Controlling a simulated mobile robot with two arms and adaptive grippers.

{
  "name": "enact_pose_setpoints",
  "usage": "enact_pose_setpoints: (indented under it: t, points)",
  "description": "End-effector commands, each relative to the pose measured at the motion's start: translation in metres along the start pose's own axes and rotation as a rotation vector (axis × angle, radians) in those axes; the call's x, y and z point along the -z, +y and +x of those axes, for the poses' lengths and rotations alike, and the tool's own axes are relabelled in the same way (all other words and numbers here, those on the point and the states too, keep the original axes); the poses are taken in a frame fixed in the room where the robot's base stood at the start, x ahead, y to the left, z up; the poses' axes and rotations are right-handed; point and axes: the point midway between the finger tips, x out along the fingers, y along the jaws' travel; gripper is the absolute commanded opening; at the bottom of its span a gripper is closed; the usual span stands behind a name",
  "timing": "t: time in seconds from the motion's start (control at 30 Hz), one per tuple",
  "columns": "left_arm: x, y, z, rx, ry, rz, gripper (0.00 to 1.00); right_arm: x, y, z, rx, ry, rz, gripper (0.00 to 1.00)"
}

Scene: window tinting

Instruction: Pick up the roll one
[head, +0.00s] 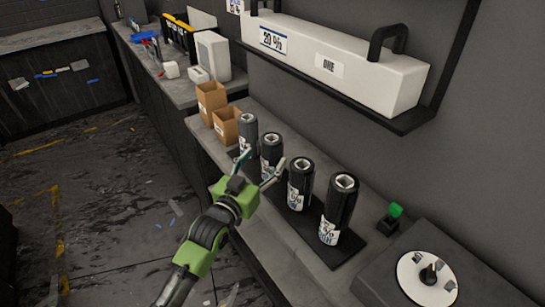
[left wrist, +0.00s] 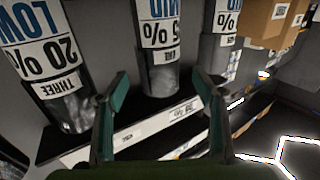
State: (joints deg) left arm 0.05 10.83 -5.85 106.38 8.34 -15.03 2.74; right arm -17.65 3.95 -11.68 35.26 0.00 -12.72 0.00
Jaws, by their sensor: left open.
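Several black film rolls with white labels stand upright in a row on a black mat (head: 318,232): a back one (head: 248,128), a second (head: 271,148), a third (head: 300,180) and a front one (head: 340,200). In the left wrist view, the left roll (left wrist: 62,85) reads "20%" and "THREE", upside down. The middle roll (left wrist: 158,75) and right roll (left wrist: 218,55) have labels I cannot fully read; no roll label clearly reads "ONE". My left gripper (head: 262,169) is open and empty, in front of the second roll; its fingers (left wrist: 160,90) point at the middle roll.
Cardboard boxes (head: 212,98) stand behind the row. The floor at left is open.

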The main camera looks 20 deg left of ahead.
Motion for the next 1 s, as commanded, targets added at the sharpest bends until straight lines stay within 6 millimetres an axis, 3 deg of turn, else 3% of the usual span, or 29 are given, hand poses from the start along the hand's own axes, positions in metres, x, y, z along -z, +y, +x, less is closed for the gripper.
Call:
enact_pose_setpoints:
  t: [0.2,0.5,0.8,0.87,1.0]
  points:
    - [0.003,0.001,0.016,-0.001,0.001,-0.001,0.62,0.012,0.010,-0.004,-0.011,0.017,-0.002,0.40]
    - [0.004,0.000,0.054,-0.001,0.000,0.001,0.62,0.012,0.014,-0.013,-0.016,0.016,0.000,0.40]
    - [0.003,0.001,0.059,-0.001,0.000,0.001,0.62,0.010,0.014,-0.013,-0.016,0.014,0.000,0.40]
    - [0.003,0.001,0.059,-0.001,0.000,0.001,0.49,0.009,0.013,-0.013,-0.015,0.013,0.000,0.40]
    - [0.003,0.001,0.059,-0.001,0.000,0.000,0.13,0.008,0.013,-0.013,-0.015,0.012,0.000,0.40]
